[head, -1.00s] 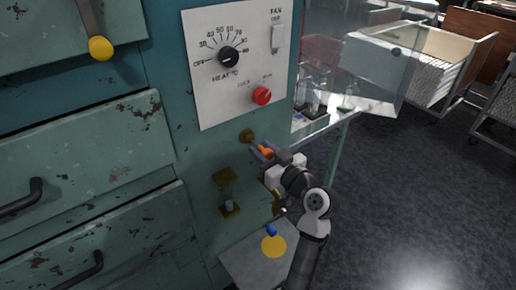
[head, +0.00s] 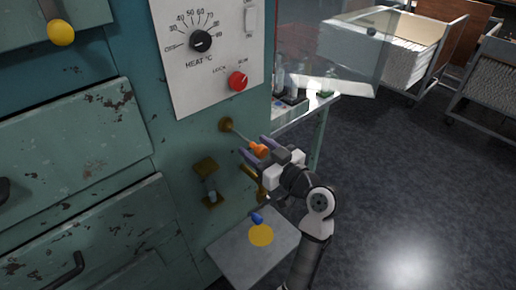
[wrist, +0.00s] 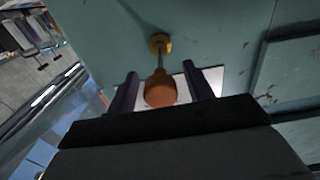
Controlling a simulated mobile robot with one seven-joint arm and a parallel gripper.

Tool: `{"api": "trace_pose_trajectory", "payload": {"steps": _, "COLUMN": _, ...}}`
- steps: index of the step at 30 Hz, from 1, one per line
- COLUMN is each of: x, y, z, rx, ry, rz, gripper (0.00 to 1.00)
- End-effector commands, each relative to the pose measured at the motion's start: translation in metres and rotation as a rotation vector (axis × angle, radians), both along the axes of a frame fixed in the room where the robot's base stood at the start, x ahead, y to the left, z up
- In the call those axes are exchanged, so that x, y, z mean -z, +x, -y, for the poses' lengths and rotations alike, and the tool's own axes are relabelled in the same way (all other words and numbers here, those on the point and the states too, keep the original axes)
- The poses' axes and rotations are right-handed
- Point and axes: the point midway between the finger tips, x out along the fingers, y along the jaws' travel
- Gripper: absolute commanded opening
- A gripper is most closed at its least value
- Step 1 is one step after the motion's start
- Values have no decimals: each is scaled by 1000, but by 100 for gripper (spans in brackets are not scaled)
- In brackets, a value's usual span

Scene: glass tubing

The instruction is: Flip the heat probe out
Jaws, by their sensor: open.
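The heat probe has an orange handle (head: 259,149) on a thin metal rod, which runs from a brass socket (head: 226,125) on the teal cabinet front. The rod slants out from the panel, down and to the right in the head view. My gripper (head: 256,150) is open, with its fingers on either side of the orange handle. In the wrist view, the handle (wrist: 160,90) sits between the open fingers (wrist: 160,92), with a gap visible on each side. The brass socket (wrist: 160,43) is just beyond it.
Above are the heat dial (head: 201,40) and a red knob (head: 238,81). A brass bracket (head: 209,182) is below left of the socket. A grey plate with a yellow disc (head: 261,235) and blue piece lies below. A glassware bench (head: 310,103) is behind right; open floor lies right.

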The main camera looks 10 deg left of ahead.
Motion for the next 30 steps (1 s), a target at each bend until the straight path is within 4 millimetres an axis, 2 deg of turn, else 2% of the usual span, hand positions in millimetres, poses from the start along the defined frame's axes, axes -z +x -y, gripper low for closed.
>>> {"api": "trace_pose_trajectory", "payload": {"steps": 4, "x": 1, "y": -3, "z": 5, "rx": 1, "ry": 0, "rz": 0, "gripper": 52}}
{"api": "trace_pose_trajectory", "payload": {"steps": 8, "x": 3, "y": -14, "z": 20, "rx": 5, "ry": -1, "rz": 1, "gripper": 52}}
{"api": "trace_pose_trajectory", "payload": {"steps": 15, "x": 3, "y": -48, "z": 64, "rx": 8, "ry": 0, "rz": 1, "gripper": 52}}
{"api": "trace_pose_trajectory", "payload": {"steps": 21, "x": 1, "y": -72, "z": 94, "rx": 6, "ry": -1, "rz": 1, "gripper": 52}}
{"api": "trace_pose_trajectory", "payload": {"steps": 25, "x": 1, "y": -81, "z": 105, "rx": 4, "ry": -1, "rz": 1, "gripper": 52}}
{"api": "trace_pose_trajectory", "payload": {"steps": 30, "x": 0, "y": -85, "z": 110, "rx": 1, "ry": -1, "rz": 0, "gripper": 52}}
